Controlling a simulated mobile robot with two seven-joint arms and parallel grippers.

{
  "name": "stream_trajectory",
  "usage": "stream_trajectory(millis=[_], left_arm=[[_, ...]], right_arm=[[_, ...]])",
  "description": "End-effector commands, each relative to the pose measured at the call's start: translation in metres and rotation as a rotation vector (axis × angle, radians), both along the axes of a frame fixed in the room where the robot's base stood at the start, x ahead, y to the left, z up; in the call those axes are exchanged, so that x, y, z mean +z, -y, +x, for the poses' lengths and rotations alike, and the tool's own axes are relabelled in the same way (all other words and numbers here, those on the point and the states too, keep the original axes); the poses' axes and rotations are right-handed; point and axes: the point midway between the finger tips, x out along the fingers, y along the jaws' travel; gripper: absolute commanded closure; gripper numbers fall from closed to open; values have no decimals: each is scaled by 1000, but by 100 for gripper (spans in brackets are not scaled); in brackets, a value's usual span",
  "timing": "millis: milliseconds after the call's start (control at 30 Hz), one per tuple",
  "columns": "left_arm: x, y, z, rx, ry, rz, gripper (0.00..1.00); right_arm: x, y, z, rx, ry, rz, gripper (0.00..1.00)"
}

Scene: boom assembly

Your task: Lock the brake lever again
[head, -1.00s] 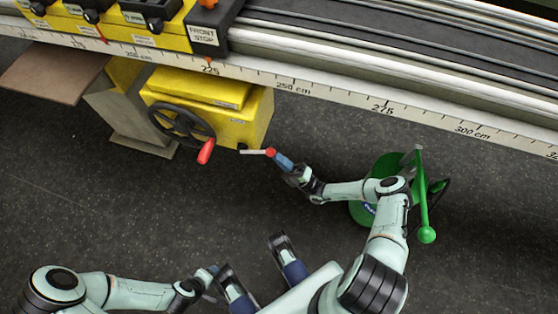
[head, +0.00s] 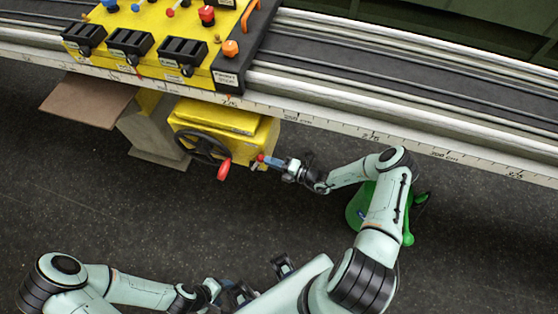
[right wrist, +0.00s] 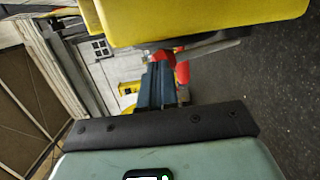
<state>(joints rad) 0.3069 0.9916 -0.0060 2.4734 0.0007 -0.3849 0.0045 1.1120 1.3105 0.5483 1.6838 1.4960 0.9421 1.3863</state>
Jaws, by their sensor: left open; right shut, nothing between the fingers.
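The brake lever is a thin grey bar (right wrist: 212,48) with a red knob (head: 261,158), at the right side of the yellow box (head: 222,130) below the rail. My right gripper (head: 270,161) is shut and empty, its blue fingertips right at the knob. In the right wrist view the fingers (right wrist: 160,82) end just below the red knob (right wrist: 162,56); I cannot tell whether they touch it. The lever's mount is partly hidden. My left gripper (head: 228,287) is open and empty, low in the head view, away from the box.
A black handwheel (head: 203,148) with a red handle (head: 224,170) is on the box front, left of the lever. The ruled rail (head: 330,128) runs above. A green object (head: 358,208) stands behind my right arm. The dark floor between is clear.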

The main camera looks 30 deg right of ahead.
Motion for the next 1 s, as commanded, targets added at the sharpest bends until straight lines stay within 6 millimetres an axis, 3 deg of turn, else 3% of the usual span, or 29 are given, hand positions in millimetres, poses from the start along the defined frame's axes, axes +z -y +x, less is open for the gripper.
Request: stream_trajectory(millis=[33, 200, 533, 1000], left_arm=[[12, 0, 7, 0, 8, 0, 39], [23, 0, 13, 1, 15, 1, 39], [29, 0, 17, 0, 20, 0, 39], [31, 0, 18, 1, 21, 1, 39]], right_arm=[[9, -5, 7, 0, 6, 6, 100], [14, -16, 18, 0, 7, 8, 100], [20, -29, 33, -2, 7, 7, 100], [23, -34, 39, 0, 11, 9, 100]])
